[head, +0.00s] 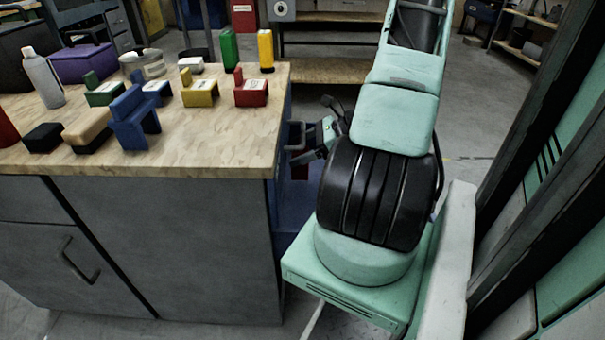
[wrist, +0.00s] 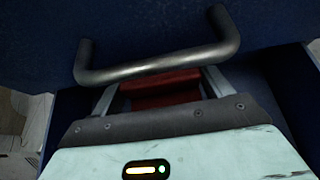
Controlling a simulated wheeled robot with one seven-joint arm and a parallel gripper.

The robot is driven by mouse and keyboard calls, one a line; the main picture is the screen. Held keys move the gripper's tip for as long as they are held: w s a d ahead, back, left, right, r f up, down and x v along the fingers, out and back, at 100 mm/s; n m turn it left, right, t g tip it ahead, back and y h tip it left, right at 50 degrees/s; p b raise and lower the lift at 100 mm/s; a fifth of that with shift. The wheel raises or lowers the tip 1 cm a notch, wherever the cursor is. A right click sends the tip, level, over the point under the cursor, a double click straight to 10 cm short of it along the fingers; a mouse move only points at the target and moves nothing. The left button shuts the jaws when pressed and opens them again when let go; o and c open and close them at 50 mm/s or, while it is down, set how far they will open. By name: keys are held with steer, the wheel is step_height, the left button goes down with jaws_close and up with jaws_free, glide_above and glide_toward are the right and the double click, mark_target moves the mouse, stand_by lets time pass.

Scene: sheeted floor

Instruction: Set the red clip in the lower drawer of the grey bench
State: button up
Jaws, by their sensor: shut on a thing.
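The steel handle bar (wrist: 160,65) crosses in front and hides the fingertips and the clip's far part.
The wooden top (head: 220,140) carries several coloured pieces, including a similar red one (head: 251,92), a yellow one (head: 199,90) and a blue one (head: 133,120). Another handle (head: 75,262) is on the bench's near face. The handle bar is very close to my gripper.

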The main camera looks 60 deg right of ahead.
steer(key=shift+s+d+f+b, duration=0.1)
steer(key=shift+f+b, duration=0.55)
steer(key=shift+f, duration=1.1)
steer(key=shift+s+d+f+b, duration=0.1)
steer(key=shift+f+b, duration=0.5)
steer(key=shift+f, duration=1.1)
steer(key=shift+a+f, duration=0.1)
steer(key=o, duration=1.1)
steer(key=shift+c, duration=0.2)
steer(key=shift+s+r, duration=0.2)
steer(key=shift+r, duration=0.15)
steer(key=p+v, duration=0.4)
steer(key=v, duration=0.7)
steer(key=shift+s, duration=0.25)
